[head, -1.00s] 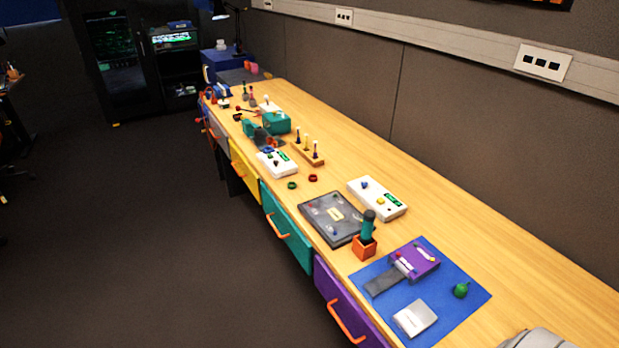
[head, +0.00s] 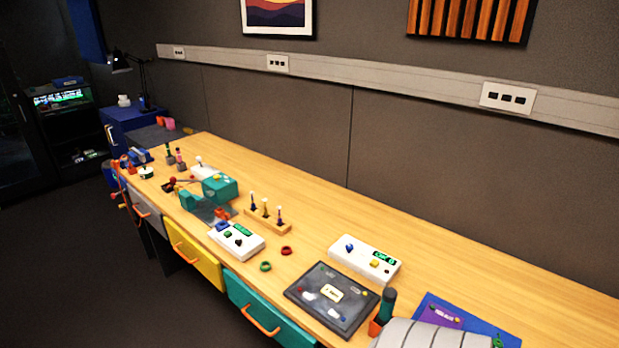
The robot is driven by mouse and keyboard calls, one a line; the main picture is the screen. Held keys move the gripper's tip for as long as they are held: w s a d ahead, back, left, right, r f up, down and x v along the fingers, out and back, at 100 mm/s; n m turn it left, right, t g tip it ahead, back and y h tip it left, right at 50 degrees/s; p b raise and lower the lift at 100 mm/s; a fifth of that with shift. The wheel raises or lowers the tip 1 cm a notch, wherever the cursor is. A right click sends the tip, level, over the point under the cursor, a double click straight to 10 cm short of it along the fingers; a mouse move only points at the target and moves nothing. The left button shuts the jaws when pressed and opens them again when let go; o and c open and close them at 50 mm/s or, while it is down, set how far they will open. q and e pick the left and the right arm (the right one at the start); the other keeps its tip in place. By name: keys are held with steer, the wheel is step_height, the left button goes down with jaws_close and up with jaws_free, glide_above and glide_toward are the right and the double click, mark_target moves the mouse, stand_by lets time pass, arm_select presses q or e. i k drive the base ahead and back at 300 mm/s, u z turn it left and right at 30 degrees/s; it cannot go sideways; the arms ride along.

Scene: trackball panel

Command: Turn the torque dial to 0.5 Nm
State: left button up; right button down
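No part is readable as a torque dial marked in Nm. One white box (head: 225,245) near the teal drawer has a green display (head: 241,229) and small dark and green controls. A second white box (head: 347,261), farther right, has a green display (head: 384,255), a blue knob (head: 349,247) and a yellow control (head: 374,263). The display text is too small to read surely. A small white round item (head: 146,172) stands at the far left end; its markings cannot be read. Neither of my grippers is in view.
A dark panel (head: 310,306) lies on the wooden bench (head: 430,270) at the front. A teal device (head: 220,188), a wooden rack (head: 262,221) of drivers, and red (head: 286,251) and green (head: 265,266) rings lie nearby. The back right of the bench is clear.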

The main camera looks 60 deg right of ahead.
mark_target(349, 248)
steer(key=i, duration=1.85)
steer(key=z, duration=4.2)
